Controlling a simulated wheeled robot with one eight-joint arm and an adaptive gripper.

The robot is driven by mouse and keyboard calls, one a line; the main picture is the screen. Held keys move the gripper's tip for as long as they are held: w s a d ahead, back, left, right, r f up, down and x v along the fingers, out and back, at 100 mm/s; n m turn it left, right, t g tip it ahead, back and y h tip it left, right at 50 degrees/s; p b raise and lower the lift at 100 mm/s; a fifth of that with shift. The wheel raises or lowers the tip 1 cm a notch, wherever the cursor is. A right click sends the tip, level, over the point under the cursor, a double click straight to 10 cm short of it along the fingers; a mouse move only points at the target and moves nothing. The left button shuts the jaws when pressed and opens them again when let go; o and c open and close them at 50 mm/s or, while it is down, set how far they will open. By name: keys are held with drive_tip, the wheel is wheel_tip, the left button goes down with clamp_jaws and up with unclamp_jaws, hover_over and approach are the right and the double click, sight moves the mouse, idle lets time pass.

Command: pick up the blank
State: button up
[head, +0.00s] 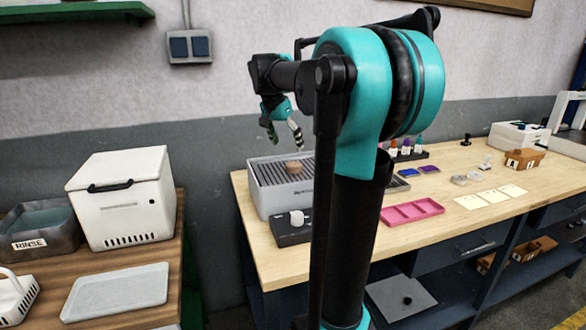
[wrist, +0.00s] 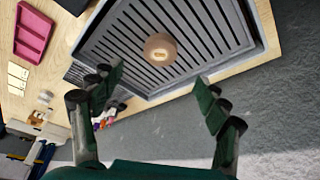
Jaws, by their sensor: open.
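The blank (head: 293,167) looks like a small round brown piece. It sits on the slatted top of a grey box-like unit (head: 264,203) at the left end of the workbench. In the wrist view the blank (wrist: 160,48) lies on the dark slats (wrist: 205,30), ahead of the fingertips and between their lines. My gripper (head: 283,136) is above the slatted unit in the head view, apart from the blank. In the wrist view my gripper (wrist: 159,80) has its fingers spread wide with nothing between them.
A dark control box with a white knob (head: 296,217) stands in front of the slatted unit. A pink tray (head: 412,211), pale cards (head: 490,197) and small bottles (head: 406,147) are on the workbench. A white lidded box (head: 122,199) and a rinse tub (head: 40,230) stand on the left table.

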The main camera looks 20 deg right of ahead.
sight(294, 164)
drive_tip(key=x, duration=0.9)
drive_tip(key=shift+f, duration=0.15)
drive_tip(key=shift+c, duration=0.5)
drive_tip(key=c, duration=1.4)
